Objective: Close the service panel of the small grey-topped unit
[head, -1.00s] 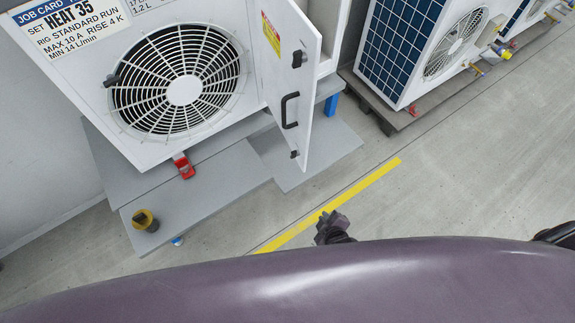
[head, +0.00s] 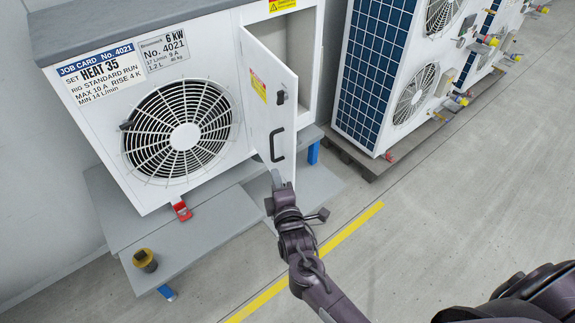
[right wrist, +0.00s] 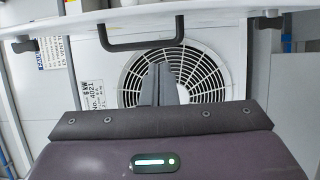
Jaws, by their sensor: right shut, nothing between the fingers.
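The small grey-topped unit (head: 125,22) is a white cabinet with a round fan grille (head: 180,130). Its service panel (head: 262,92) is a white door that stands open, swung out toward me, with the compartment (head: 290,50) showing behind it. The panel has a black handle (head: 277,146), dark latches and a yellow sticker. My right gripper (head: 277,178) is shut and empty, just below the handle by the panel's lower edge; I cannot tell if it touches. In the right wrist view the panel (right wrist: 235,18) and handle (right wrist: 140,44) lie beyond the fingers (right wrist: 158,85). My left gripper is out of view.
The unit stands on a grey platform (head: 225,215) with a red clamp (head: 181,210) and a yellow-black knob (head: 145,260). A taller unit with a blue-celled side (head: 375,75) stands to the right on a dark pallet. Floor beyond the yellow line (head: 355,235) is clear.

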